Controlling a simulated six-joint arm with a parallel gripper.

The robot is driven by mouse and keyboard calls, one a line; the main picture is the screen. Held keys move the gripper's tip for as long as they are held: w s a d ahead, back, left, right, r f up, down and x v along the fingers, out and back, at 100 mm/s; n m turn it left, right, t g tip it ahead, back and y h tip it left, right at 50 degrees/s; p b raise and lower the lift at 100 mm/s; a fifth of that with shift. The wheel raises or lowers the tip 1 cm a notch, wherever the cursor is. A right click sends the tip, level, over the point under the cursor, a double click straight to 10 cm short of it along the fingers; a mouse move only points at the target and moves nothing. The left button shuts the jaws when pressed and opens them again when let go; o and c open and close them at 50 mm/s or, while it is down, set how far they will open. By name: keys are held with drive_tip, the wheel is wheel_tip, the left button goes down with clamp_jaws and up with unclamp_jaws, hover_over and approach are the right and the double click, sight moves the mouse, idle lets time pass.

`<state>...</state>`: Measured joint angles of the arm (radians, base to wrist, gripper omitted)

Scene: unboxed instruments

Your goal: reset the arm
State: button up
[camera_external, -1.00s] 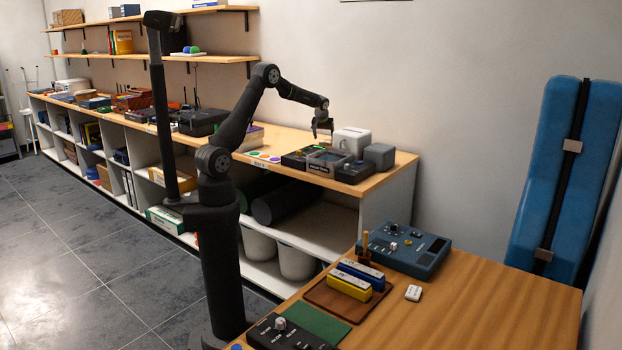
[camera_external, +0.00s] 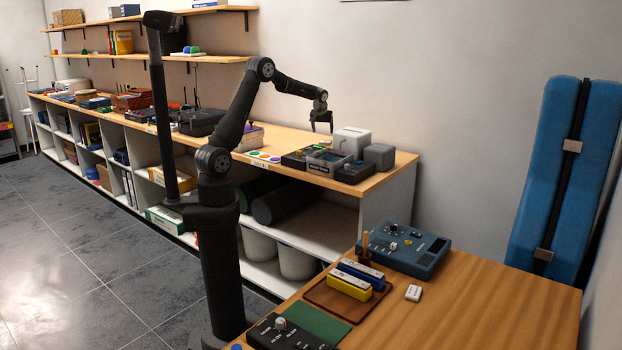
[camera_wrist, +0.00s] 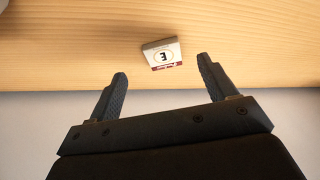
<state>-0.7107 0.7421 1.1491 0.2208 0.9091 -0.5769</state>
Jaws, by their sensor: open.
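My gripper (camera_external: 321,121) hangs at the end of my raised arm, above the long wooden counter, pointing down in the external view. In the wrist view my gripper (camera_wrist: 162,84) has its two dark fingers apart with nothing between them. A small white and dark red block (camera_wrist: 162,53) marked "E" lies on the wood surface beyond the fingertips, apart from them. I cannot pick out that block in the external view.
Below my gripper stand a dark device with a tray (camera_external: 326,160), a white box (camera_external: 351,141) and a grey box (camera_external: 379,156). The nearer table holds a blue instrument (camera_external: 403,248) and a wooden tray (camera_external: 318,294) with blue and yellow blocks. A blue padded panel (camera_external: 551,170) leans at right.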

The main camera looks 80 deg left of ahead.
sight(324, 142)
drive_tip(key=x, duration=0.7)
drive_tip(key=shift+f, duration=0.1)
drive_tip(key=shift+w+a, duration=0.1)
drive_tip(key=shift+a, duration=0.1)
wheel_tip(324, 142, up, 4)
drive_tip(key=shift+f, duration=0.1)
drive_tip(key=w+d+r, duration=0.2)
drive_tip(key=d+r, duration=0.5)
drive_tip(key=d, duration=0.4)
wheel_tip(324, 142, up, 11)
drive_tip(key=w+d, duration=0.1)
drive_tip(key=w+d+m, duration=0.2)
drive_tip(key=w+d, duration=0.3)
drive_tip(key=d, duration=0.4)
drive_tip(key=w+d+m+t+h, duration=0.1)
drive_tip(key=w+d+m, duration=0.1)
drive_tip(key=w+d, duration=0.3)
drive_tip(key=w+d+m, duration=0.2)
drive_tip(key=w+d, duration=0.3)
drive_tip(key=d, duration=0.9)
drive_tip(key=shift+t+h, duration=0.3)
drive_tip(key=shift+t, duration=0.1)
drive_tip(key=shift+o, duration=0.2)
drive_tip(key=shift+w+r, duration=0.1)
drive_tip(key=shift+r, duration=0.05)
